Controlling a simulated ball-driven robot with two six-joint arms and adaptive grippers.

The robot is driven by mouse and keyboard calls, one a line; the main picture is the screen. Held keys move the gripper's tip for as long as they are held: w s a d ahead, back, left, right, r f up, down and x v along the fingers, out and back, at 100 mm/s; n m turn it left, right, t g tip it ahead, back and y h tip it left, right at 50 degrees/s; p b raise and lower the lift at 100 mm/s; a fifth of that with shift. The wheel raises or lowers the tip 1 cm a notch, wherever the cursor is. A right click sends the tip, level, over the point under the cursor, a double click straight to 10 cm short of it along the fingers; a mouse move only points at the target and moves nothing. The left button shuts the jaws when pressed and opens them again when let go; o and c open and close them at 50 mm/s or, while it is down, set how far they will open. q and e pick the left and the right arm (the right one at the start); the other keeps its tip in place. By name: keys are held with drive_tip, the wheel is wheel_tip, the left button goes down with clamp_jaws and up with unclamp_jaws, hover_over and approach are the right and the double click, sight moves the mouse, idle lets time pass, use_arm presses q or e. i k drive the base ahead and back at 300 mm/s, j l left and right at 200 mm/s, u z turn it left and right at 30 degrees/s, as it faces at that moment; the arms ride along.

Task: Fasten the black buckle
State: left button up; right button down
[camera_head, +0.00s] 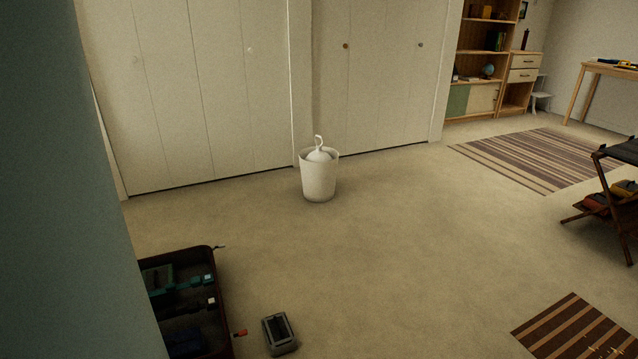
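An open dark suitcase (222,318) lies on the floor at the lower left, partly cut off by a blue-grey surface and the bottom edge. Inside it are a teal item (165,287) and darker items, with small pale pieces near the right side. A small dark piece (218,247) sticks out at its far right corner. I cannot make out which part is the black buckle, or whether it is fastened. Neither of my grippers is in view.
A grey box-like object (279,333) and a small red-orange piece (240,333) are right of the suitcase. A white bin (319,180) stands by the closet doors. Striped rugs (540,160) and a folding stand (610,190) are at right. The middle floor is clear.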

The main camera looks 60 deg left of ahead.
sight(193, 306)
drive_tip(key=i+l+u, duration=0.1)
drive_tip(key=i+u, duration=0.2)
drive_tip(key=i+l+u, duration=0.25)
drive_tip(key=i, duration=0.25)
drive_tip(key=i+u, duration=0.15)
drive_tip(key=u, duration=0.25)
drive_tip(key=i+j+u, duration=0.1)
drive_tip(key=u, duration=0.3)
drive_tip(key=i+u, duration=0.15)
drive_tip(key=u, duration=0.25)
drive_tip(key=i+l+u, duration=0.1)
drive_tip(key=u, duration=0.3)
drive_tip(key=i+l+u, duration=0.15)
drive_tip(key=u, duration=0.25)
drive_tip(key=i+u, duration=0.2)
drive_tip(key=u, duration=0.3)
drive_tip(key=i+l+u, duration=0.15)
drive_tip(key=u, duration=0.3)
drive_tip(key=i+l+u, duration=0.1)
drive_tip(key=u, duration=0.4)
drive_tip(key=i+l+u, duration=0.1)
drive_tip(key=l+u, duration=0.2)
drive_tip(key=u, duration=0.15)
drive_tip(key=i+l+u, duration=0.1)
drive_tip(key=u, duration=0.4)
drive_tip(key=l+u, duration=0.3)
drive_tip(key=l, duration=0.15)
drive_tip(key=i+l+u, duration=0.1)
drive_tip(key=l+u, duration=0.15)
drive_tip(key=l, duration=0.2)
